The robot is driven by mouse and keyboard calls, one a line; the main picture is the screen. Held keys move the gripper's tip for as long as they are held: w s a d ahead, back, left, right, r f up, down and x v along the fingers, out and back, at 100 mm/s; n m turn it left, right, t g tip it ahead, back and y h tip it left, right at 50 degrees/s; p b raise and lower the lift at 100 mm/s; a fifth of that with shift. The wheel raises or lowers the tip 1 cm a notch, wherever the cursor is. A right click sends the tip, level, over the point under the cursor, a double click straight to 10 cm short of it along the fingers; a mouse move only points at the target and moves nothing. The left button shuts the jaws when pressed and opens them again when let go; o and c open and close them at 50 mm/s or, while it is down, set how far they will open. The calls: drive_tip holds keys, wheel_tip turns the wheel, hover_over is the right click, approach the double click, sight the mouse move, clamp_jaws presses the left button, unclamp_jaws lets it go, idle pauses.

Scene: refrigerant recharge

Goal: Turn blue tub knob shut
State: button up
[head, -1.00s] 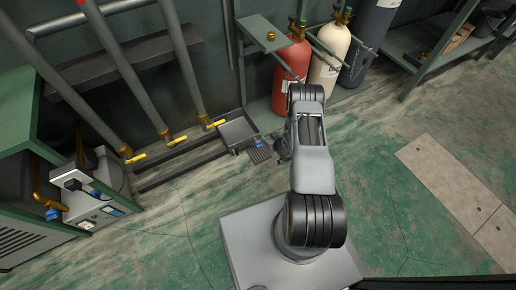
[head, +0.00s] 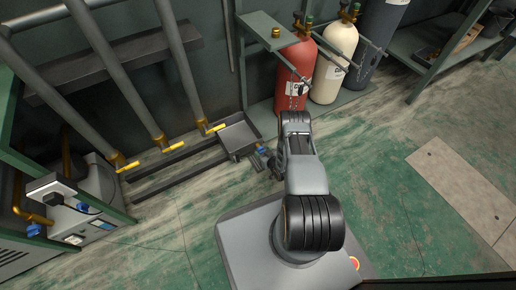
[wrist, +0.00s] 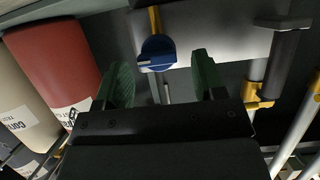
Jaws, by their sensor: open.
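The blue tub knob (wrist: 157,52) shows in the wrist view as a round blue knob with a pale mark on its lower rim, on a brass-coloured stem. In the head view the blue knob (head: 262,149) is small, at the right side of the grey tub (head: 238,137). My gripper (wrist: 163,80) is open, with its two green fingers on either side of the knob's line and nothing between them. The knob appears just beyond the fingertips, and I see no contact. In the head view my gripper (head: 274,164) is partly hidden by my arm, close to the knob.
Red (head: 294,75), cream (head: 333,65) and dark (head: 375,45) cylinders stand behind. Pipes with yellow lever handles (head: 173,147) run left of the tub. A machine at far left carries another blue knob (head: 34,230). Green floor (head: 390,200) to the right is open.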

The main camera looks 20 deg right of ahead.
sight(262, 150)
drive_tip(key=shift+b+x, duration=0.45)
drive_tip(key=shift+x, duration=1.15)
drive_tip(key=shift+d, duration=0.1)
drive_tip(key=c, duration=0.9)
